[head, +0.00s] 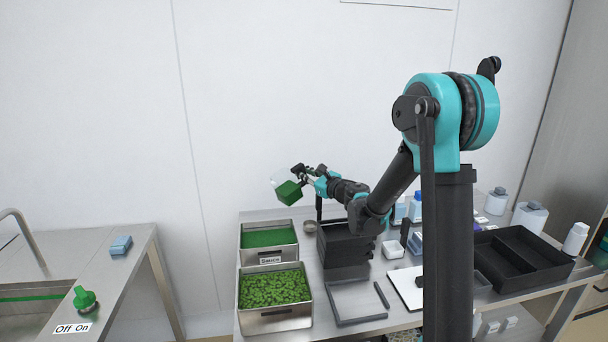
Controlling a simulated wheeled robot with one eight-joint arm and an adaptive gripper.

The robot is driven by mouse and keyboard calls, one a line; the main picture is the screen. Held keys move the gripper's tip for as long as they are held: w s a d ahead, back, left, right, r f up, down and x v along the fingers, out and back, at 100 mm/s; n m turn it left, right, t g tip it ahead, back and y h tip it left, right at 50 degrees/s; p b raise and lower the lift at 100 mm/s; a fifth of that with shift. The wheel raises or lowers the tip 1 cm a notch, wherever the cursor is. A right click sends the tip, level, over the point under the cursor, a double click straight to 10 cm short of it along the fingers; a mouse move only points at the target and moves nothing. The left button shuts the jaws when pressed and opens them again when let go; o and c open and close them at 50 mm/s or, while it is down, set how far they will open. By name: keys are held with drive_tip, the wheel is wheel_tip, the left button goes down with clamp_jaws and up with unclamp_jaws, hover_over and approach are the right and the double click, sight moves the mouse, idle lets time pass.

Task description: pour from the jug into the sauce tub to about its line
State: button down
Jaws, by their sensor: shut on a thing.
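The jug (289,192) shows as a small block-like vessel, mostly green with a pale part at its upper left. My gripper (306,181) is shut on it from the right and holds it in the air, tilted. The sauce tub (268,256) is a steel container with a "Sauce" label on its front wall and a flat green surface inside. The jug is above and slightly behind the tub's right half, clear of its rim. No stream of liquid shows between them. The line inside the tub is too small to make out.
A steel tub of green pieces (273,320) stands in front of the sauce tub. A black divided tray (525,281) and white bottles (530,219) stand farther right. A sink counter (135,260) is left.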

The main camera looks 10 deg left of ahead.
drive_tip(key=w+a+n+g+y, duration=0.4)
drive_tip(key=a+n+g, duration=0.1)
drive_tip(key=a+g, duration=0.1)
drive_tip(key=shift+a+n+g, duration=0.15)
drive_tip(key=shift+n+g, duration=0.15)
drive_tip(key=shift+g, duration=0.5)
